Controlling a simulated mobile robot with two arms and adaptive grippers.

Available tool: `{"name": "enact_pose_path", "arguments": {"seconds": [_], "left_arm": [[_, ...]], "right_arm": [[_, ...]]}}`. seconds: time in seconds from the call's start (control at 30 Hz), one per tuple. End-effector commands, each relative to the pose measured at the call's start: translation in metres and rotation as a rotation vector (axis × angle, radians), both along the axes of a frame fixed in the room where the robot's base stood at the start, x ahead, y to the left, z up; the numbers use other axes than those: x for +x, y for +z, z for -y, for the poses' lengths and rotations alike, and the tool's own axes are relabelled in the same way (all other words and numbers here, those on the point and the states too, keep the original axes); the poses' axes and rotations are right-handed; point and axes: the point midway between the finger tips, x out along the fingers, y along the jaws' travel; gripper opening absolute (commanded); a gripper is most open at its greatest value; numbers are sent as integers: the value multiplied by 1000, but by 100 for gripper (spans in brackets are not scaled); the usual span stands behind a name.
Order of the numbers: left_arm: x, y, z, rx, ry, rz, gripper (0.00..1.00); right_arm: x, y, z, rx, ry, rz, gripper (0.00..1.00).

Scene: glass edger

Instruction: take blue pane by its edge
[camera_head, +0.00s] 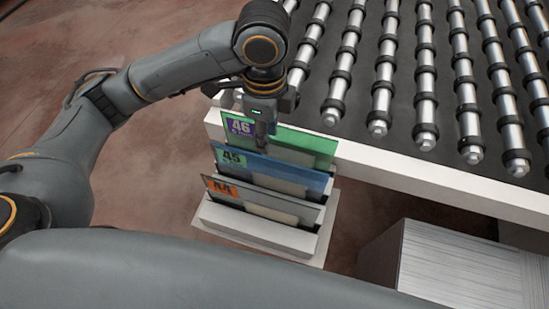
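The blue pane (290,175) stands upright in a white rack (262,232), in the middle slot, with a green label marked 45 at its left end. A green pane (310,146) with a purple label 46 stands behind it, and a grey pane (285,205) with an orange label 44 stands in front. My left gripper (262,140) points down just above the blue pane's top edge, left of its middle, in front of the green pane. Its fingers are small and overlap, so I cannot tell whether they are open or touch the pane. My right gripper is out of view.
A roller conveyor (440,85) with a white side rail (430,180) lies behind and right of the rack. A grey ribbed box (460,262) stands at the lower right. Reddish floor (155,185) is open left of the rack.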

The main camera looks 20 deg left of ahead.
Motion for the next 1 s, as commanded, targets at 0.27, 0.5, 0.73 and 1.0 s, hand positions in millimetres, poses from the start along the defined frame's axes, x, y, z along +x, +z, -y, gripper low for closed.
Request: {"name": "enact_pose_path", "arguments": {"seconds": [0.27, 0.5, 0.73, 1.0], "left_arm": [[-1, -42, 0, 2, 0, -7, 32], [-1, -79, 0, 2, 1, -3, 32], [-1, -96, 0, 1, 0, -4, 32], [0, -133, 0, 1, 1, -2, 32]], "right_arm": [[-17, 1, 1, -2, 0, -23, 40], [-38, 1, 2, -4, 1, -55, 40], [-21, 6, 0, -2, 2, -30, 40], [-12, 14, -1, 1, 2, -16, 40]]}}
